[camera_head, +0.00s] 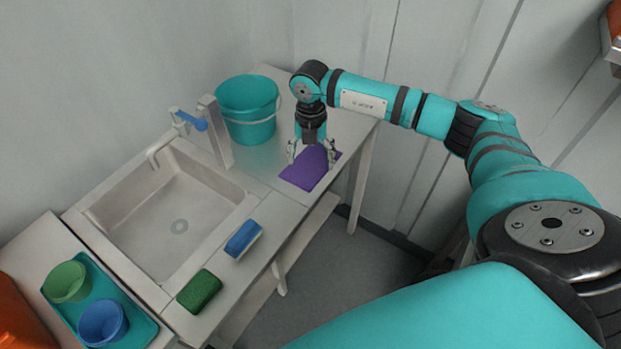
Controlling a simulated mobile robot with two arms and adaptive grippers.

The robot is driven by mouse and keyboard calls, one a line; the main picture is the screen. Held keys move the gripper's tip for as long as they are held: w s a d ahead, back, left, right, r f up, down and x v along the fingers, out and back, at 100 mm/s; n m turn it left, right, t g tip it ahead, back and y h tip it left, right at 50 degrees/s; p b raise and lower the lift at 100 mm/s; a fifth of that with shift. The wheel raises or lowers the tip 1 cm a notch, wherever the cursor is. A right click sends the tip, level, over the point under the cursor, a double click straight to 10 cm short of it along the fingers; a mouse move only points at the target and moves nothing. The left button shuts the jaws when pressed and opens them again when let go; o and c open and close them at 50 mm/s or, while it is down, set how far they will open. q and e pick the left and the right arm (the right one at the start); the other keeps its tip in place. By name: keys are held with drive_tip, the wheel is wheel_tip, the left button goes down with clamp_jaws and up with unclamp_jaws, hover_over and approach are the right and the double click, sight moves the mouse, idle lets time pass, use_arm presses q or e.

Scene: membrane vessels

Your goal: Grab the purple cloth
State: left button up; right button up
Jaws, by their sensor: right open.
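The purple cloth (304,174) lies flat on the counter, to the right of the sink and in front of the teal bucket. My right gripper (312,160) points down over the cloth with its two fingers spread apart and nothing seen between them. The fingers hide part of the cloth's far edge. I cannot tell whether the fingertips touch it. My left gripper is not in view.
A teal bucket (247,112) stands behind the cloth. A sink (165,215) with a tap (217,132) is to the left. A blue sponge (243,239) and a green sponge (199,291) lie along the counter's front. A teal tray (140,332) holds a green cup (67,282) and a blue cup (102,322).

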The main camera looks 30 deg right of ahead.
sight(311, 188)
wheel_tip(311, 188, down, 10)
drive_tip(key=b, duration=0.6)
drive_tip(key=shift+a+b, duration=0.1)
drive_tip(key=shift+b, duration=0.2)
drive_tip(key=shift+s, duration=0.2)
drive_tip(key=c, duration=1.4)
drive_tip(key=shift+w+a, duration=0.1)
clamp_jaws()
drive_tip(key=shift+f, duration=0.1)
wheel_tip(311, 188, up, 12)
drive_tip(key=p, duration=0.8)
drive_tip(key=shift+w, duration=0.1)
